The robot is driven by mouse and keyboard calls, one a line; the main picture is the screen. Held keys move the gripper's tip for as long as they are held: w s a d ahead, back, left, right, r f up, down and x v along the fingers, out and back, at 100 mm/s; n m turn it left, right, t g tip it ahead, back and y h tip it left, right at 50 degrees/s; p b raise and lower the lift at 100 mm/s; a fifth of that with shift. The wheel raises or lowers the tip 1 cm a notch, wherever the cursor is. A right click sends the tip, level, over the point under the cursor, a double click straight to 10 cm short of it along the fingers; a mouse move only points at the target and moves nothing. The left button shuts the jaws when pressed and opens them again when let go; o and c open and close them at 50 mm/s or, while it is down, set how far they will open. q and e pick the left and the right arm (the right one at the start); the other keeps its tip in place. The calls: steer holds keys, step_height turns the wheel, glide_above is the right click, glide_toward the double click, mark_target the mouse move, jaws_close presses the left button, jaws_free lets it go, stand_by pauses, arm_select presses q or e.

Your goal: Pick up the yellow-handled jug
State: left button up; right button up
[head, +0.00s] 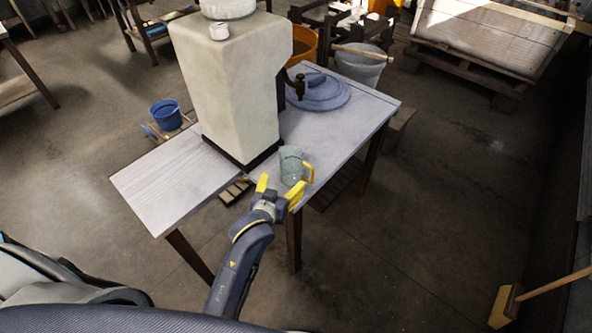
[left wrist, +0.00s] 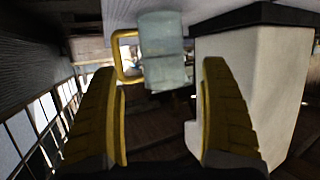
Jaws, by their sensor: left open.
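The jug (head: 291,166) is pale grey-green with a yellow handle (head: 309,173) on its right side in the head view. It stands on the table near the front edge, beside the large cream container. In the left wrist view the jug (left wrist: 162,50) hangs from the top of the picture, so that view is upside down, and its yellow handle (left wrist: 127,56) is at its left. My left gripper (head: 279,188) is open and empty just in front of the jug, apart from it. Its yellow fingers (left wrist: 165,110) spread to either side below the jug in the wrist view. My right gripper is not seen.
The cream container (head: 228,90) with a dark base and a tap (head: 297,86) stands left of the jug. A blue-grey lid-like disc (head: 318,93) lies behind on the table (head: 160,190). An orange bucket (head: 304,44) and a pale bucket (head: 360,68) stand beyond. Table right of the jug is clear.

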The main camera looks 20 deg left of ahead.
mark_target(291, 168)
arm_select(q)
steer(key=shift+x, duration=5.45)
steer(key=shift+a+r, duration=0.1)
steer(key=shift+c, duration=0.3)
steer(key=c, duration=0.9)
steer(key=shift+c, duration=0.3)
steer(key=shift+r, duration=0.1)
